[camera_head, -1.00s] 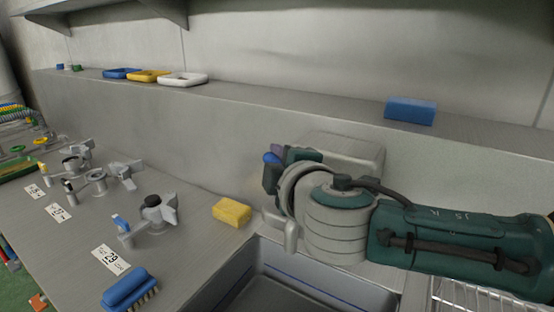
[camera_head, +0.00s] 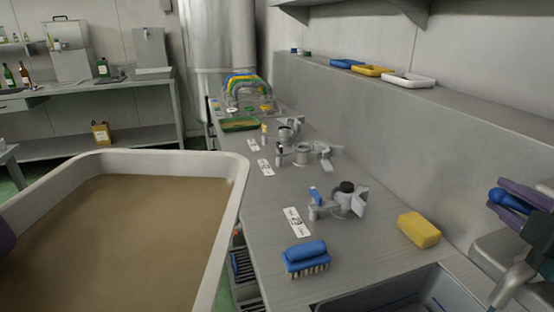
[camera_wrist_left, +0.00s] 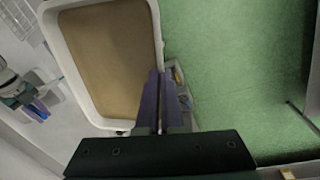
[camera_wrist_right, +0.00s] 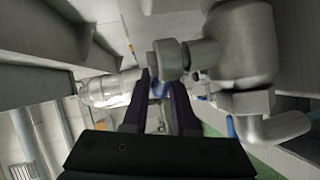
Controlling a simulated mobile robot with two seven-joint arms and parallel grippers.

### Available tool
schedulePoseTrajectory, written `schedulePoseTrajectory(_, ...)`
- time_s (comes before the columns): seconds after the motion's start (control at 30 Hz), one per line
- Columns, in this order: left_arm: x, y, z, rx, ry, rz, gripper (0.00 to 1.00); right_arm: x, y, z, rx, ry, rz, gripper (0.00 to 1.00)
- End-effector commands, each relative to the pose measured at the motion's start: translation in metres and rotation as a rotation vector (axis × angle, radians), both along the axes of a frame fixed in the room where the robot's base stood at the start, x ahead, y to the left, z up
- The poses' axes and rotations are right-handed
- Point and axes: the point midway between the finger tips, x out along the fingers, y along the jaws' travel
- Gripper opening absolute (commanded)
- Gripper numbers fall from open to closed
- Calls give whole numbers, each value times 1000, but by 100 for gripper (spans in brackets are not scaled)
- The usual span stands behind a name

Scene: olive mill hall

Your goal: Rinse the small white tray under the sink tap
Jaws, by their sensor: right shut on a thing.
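The small white tray (camera_head: 235,190), its inside covered in brown, is close to my head camera at left. In the left wrist view the tray (camera_wrist_left: 157,30) hangs over green floor, with my left gripper (camera_wrist_left: 158,82) closed at its rim. At the left edge of the head view only a purple bit of that gripper shows. My right gripper (camera_head: 508,203) is at the right edge, shut on a blue tap lever (camera_head: 512,201). The right wrist view shows the grey tap (camera_wrist_right: 240,50) and its bent spout (camera_wrist_right: 285,127). The sink (camera_head: 400,297) is partly cut off. No water is visible.
Blue, yellow and white dishes (camera_head: 408,80) sit on the ledge.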

Motion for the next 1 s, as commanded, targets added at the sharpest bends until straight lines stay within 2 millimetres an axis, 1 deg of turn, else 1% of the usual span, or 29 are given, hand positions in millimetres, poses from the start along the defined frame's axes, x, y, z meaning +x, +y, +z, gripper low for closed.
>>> schedulePoseTrajectory(0.27,0,0,0,-1,-1,0,0,-1,0,-2,2,4,6,0)
schedulePoseTrajectory(0.3,0,0,0,-1,-1,0,0,-1,0,-2,2,4,5,28)
schedulePoseTrajectory(0.5,0,0,0,-1,-1,0,0,-1,0,-1,1,3,5,49)
schedulePoseTrajectory(0.8,0,0,0,-1,-1,0,0,-4,0,-1,1,2,3,49)
schedulePoseTrajectory(0.87,0,0,0,-1,-1,0,0,-8,1,0,0,3,4,49)
schedulePoseTrajectory(1.0,0,0,0,-1,-1,0,0,-28,4,4,1,5,6,49)
